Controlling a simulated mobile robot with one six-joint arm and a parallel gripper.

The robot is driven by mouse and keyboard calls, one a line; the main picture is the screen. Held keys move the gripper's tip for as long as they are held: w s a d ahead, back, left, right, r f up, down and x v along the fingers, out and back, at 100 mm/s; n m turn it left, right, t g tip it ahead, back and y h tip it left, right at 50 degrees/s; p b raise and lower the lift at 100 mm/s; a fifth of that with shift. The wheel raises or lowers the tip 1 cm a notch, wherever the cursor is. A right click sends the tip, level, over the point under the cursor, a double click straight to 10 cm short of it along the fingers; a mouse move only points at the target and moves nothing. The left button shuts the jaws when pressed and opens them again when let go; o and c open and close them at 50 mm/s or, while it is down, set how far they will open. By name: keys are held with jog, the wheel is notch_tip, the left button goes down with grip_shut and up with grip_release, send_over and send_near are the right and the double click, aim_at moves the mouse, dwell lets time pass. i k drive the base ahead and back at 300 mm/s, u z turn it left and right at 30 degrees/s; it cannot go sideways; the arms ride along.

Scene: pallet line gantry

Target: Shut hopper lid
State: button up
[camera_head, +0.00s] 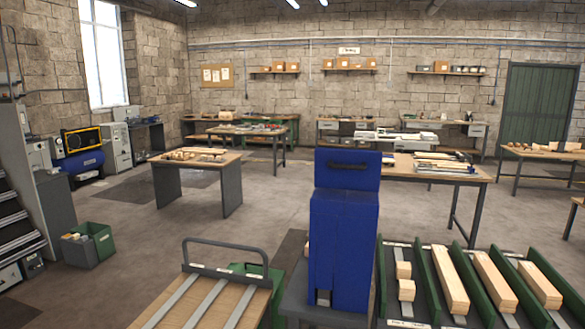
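A tall blue box, which looks like the hopper (343,245), stands upright at the lower centre on a dark grey base. A blue panel with a dark bar handle, which looks like the lid (348,178), stands up at the top of the box. The panel appears raised rather than lying flat. The inside of the hopper and any hinge are hidden from this angle. My gripper is not in view.
A flat cart (213,293) with a grey handle is left of the hopper. Green-walled lanes with wooden blocks (449,279) are close on its right. A workbench (456,173) stands behind it. Open floor (150,262) lies to the left.

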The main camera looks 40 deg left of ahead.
aim_at(347, 172)
jog(key=u, duration=0.2)
jog(key=k, duration=0.25)
jog(key=u, duration=2)
jog(key=k, duration=0.7)
jog(key=z, duration=0.3)
jog(key=i, duration=1.7)
jog(key=u, duration=0.3)
